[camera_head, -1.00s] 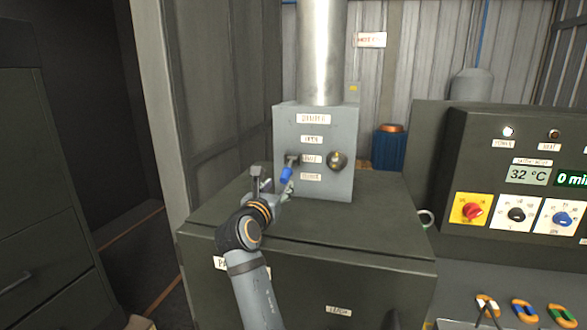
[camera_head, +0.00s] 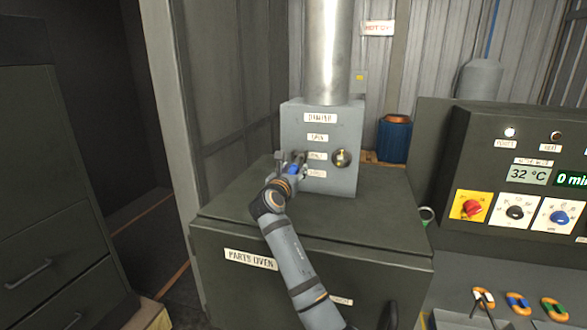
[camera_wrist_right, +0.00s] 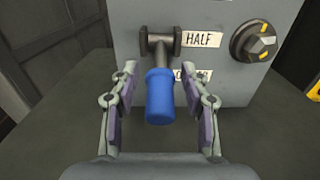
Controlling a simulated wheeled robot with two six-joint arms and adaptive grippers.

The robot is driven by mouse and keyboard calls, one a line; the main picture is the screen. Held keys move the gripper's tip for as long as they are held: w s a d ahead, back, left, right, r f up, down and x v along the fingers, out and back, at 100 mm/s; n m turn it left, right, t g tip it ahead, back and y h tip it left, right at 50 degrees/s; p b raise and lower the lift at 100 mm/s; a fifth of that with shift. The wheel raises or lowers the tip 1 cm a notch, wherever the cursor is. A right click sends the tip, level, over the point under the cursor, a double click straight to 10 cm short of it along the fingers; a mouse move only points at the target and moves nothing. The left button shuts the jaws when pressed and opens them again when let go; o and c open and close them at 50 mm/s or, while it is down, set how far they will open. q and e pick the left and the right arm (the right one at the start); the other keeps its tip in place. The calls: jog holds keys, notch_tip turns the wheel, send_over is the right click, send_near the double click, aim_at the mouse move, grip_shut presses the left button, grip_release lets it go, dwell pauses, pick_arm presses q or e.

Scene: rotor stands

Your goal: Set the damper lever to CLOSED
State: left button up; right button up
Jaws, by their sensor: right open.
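The damper box (camera_head: 346,120) is grey and stands on the parts oven, labelled from top to bottom OPEN, HALF and a lowest label that is partly hidden. Its lever has a blue grip (camera_wrist_right: 160,97) on a dark metal stem, joined to the box beside the HALF label (camera_wrist_right: 202,39). The lever sticks out toward the wrist camera. My right gripper (camera_wrist_right: 158,72) is open, with one finger on each side of the blue grip and gaps visible on both sides. In the head view the right gripper (camera_head: 289,169) partly hides the blue grip. My left gripper is not in view.
A round black knob (camera_wrist_right: 256,41) sits right of the lever on the box. The parts oven (camera_head: 370,217) has a flat top. A control panel (camera_head: 515,150) with knobs and a 32 °C display stands at the right. A blue container (camera_head: 394,141) is behind.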

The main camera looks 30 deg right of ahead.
jog(key=shift+d, duration=0.1)
jog(key=shift+c, duration=1)
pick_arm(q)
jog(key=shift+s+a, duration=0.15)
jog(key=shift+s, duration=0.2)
pick_arm(e)
jog(key=shift+f, duration=0.1)
grip_shut()
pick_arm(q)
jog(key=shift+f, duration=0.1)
pick_arm(e)
jog(key=b, duration=0.2)
jog(key=f+h+b, duration=0.1)
jog(key=f+t+b, duration=0.1)
jog(key=b, duration=0.1)
jog(key=shift+w+d+h+b, duration=0.25)
jog(key=shift+h+b, duration=0.05)
jog(key=shift+h, duration=0.1)
jog(key=shift+r, duration=0.1)
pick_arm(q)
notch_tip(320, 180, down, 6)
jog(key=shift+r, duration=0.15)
pick_arm(e)
jog(key=shift+r+t+h, duration=0.15)
jog(key=shift+t+h, duration=0.15)
